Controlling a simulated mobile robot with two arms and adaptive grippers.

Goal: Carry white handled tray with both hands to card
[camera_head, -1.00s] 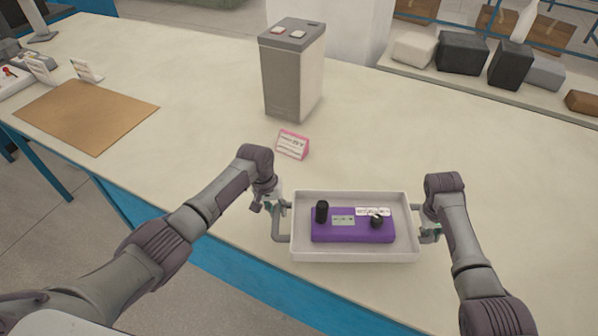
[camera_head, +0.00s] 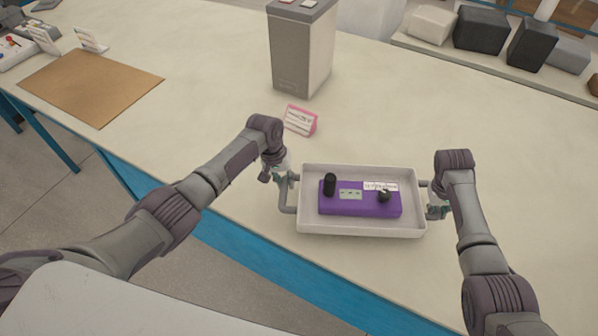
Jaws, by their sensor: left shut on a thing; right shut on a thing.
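The white tray (camera_head: 312,232) with side handles is at centre right of the head view, over the table. A purple block (camera_head: 345,208) with a black post, a dark knob and pale labels is in it. My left gripper (camera_head: 284,180) is shut on the tray's left handle (camera_head: 287,209). My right gripper (camera_head: 436,208) is shut on the right handle, which is partly hidden by the fingers. I cannot tell whether the tray touches the table. A small pink and white card (camera_head: 300,120) stands beyond the tray's left part. A flat brown card-like sheet (camera_head: 90,85) lies at the far left.
A grey tower box (camera_head: 302,52) stands behind the pink card. Dark and pale blocks (camera_head: 482,30) line a raised strip at the back right. Small white stands (camera_head: 90,38) are behind the brown sheet. The tabletop (camera_head: 210,85) between the sheet and tower is clear.

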